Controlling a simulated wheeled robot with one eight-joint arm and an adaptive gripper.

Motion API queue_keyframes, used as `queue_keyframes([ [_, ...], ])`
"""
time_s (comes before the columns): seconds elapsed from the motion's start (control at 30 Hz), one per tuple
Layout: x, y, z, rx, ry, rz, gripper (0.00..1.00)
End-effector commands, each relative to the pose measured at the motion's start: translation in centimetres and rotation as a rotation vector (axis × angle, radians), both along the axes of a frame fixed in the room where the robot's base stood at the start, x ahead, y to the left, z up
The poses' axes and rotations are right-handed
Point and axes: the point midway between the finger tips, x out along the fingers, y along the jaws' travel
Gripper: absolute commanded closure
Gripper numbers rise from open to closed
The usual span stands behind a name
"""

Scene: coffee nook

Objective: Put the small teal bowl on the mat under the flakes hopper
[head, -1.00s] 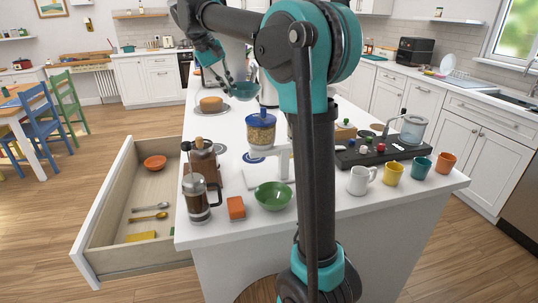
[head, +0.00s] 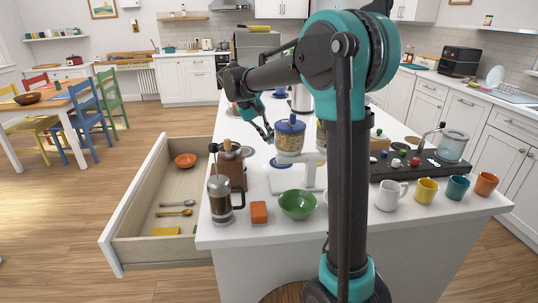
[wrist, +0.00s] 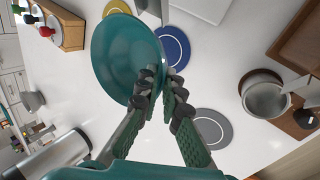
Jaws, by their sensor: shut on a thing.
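The flakes hopper (head: 290,139), a clear jar of flakes with a blue lid, stands on a white stand on the counter in the head view. A blue round mat (head: 280,163) shows partly beneath it. In the wrist view the small teal bowl (wrist: 112,60) is large and tilted. My gripper (wrist: 160,80) is shut on its rim. A blue mat (wrist: 174,46) lies on the counter just beyond the bowl. In the head view my gripper (head: 266,134) is left of the hopper; the bowl is not clearly visible there.
A French press (head: 221,199), an orange block (head: 259,212) and a green bowl (head: 298,204) stand at the counter's front. An open drawer (head: 136,205) juts out at left. The wrist view shows a grey mat (wrist: 212,128), a yellow mat (wrist: 117,7) and a metal pot (wrist: 265,97).

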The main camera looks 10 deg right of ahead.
Motion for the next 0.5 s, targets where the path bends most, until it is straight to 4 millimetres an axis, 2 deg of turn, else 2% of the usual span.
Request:
queue_keyframes([
  [0.13,0.0,0.0,-2.4,0.0,0.0,0.0,1.0],
  [0.37,0.0,0.0,-3.9,0.0,0.0,0.0,1.0],
  [0.5,0.0,0.0,-5.6,0.0,0.0,0.0,1.0],
])
